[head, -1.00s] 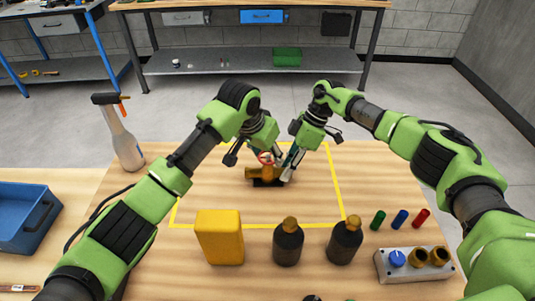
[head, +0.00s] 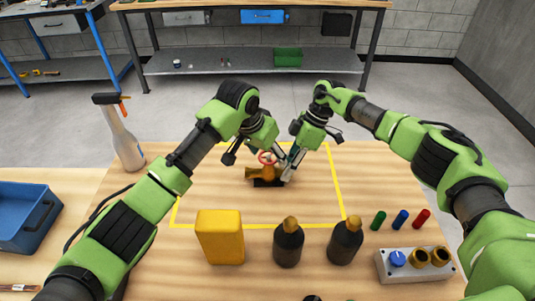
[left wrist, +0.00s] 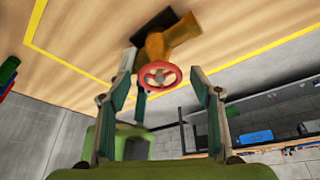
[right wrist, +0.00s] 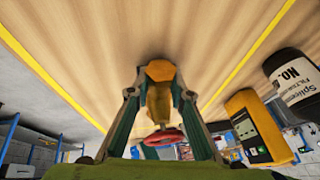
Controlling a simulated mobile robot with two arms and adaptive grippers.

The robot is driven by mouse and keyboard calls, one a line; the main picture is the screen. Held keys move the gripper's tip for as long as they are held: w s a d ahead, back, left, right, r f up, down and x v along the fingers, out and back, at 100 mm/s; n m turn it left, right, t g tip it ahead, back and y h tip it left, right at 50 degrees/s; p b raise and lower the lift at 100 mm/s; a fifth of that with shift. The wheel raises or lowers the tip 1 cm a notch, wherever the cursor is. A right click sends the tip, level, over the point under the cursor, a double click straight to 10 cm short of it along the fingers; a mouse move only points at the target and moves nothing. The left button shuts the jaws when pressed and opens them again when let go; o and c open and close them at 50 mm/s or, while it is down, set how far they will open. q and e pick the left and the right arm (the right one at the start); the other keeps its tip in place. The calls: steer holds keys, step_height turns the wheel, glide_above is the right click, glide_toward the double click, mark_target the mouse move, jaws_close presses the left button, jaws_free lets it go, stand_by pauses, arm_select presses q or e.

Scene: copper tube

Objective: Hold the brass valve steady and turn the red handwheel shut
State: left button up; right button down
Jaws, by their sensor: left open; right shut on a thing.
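The brass valve (head: 262,173) sits on a small black base (head: 268,183) inside the yellow outline on the table. Its red handwheel (head: 266,157) faces up. My right gripper (right wrist: 153,94) is shut on the valve's body, with one finger on each side of the brass (right wrist: 160,104). My left gripper (left wrist: 162,64) is open, its two fingers on either side of the handwheel (left wrist: 158,75). A gap shows between the wheel and the right finger; the left finger is closer to the rim. In the head view the fingertips partly hide each other.
A yellow box (head: 220,238) and two dark bottles (head: 288,246) (head: 345,241) stand in front of the outline. Table inside the outline is otherwise clear.

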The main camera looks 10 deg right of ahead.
arm_select(q)
steer(key=v, duration=1.1)
steer(key=shift+r, duration=0.35)
steer(key=shift+s+a, duration=0.1)
arm_select(e)
steer(key=c, duration=1.8)
jaws_free()
steer(key=shift+o, duration=0.2)
